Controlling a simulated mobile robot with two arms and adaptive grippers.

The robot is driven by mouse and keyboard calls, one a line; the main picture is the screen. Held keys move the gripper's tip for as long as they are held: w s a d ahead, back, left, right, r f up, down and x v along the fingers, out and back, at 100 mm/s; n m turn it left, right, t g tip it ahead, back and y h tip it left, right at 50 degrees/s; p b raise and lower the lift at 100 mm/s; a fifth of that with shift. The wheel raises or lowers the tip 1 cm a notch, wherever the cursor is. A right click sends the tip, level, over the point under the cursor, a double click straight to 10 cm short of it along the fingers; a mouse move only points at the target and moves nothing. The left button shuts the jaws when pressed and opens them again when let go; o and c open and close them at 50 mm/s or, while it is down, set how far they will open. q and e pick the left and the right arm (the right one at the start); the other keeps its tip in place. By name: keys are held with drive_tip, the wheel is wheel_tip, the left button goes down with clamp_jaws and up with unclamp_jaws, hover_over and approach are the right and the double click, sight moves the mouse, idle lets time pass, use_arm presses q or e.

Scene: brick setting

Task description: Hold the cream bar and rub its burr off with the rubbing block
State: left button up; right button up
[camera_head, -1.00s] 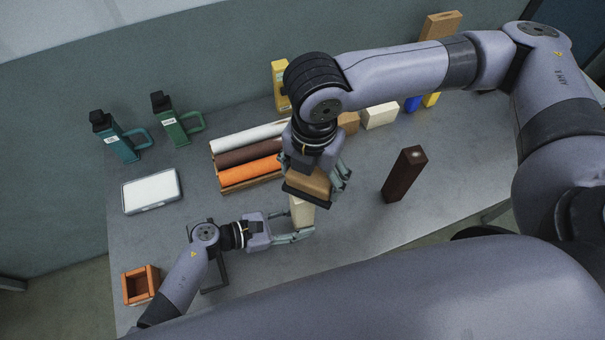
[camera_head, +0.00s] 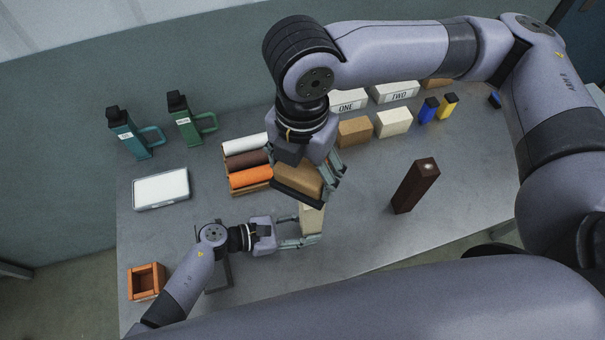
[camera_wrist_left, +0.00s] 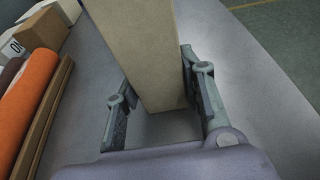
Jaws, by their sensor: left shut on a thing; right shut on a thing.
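The cream bar (camera_head: 312,220) stands roughly upright near the front middle of the table. My left gripper (camera_head: 300,231) is shut on it from the left. In the left wrist view the bar (camera_wrist_left: 140,50) rises between the two fingers (camera_wrist_left: 163,112). The rubbing block (camera_head: 298,181), tan with a dark underside, is tilted just above the bar's upper end. My right gripper (camera_head: 325,176) is shut on the block from above. The block covers the bar's top in the head view, so I cannot see the burr or tell whether block and bar touch.
A dark brown post (camera_head: 415,186) stands to the right. Orange, brown and white rolls (camera_head: 250,178) lie behind left. Boxes marked ONE (camera_head: 348,102) and TWO (camera_head: 395,92) stand behind.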

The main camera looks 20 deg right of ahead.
drive_tip(key=shift+r, duration=0.95)
use_arm(q)
drive_tip(key=o, duration=0.9)
drive_tip(key=shift+o, duration=0.2)
drive_tip(key=shift+a, duration=0.1)
drive_tip(key=v, duration=1.2)
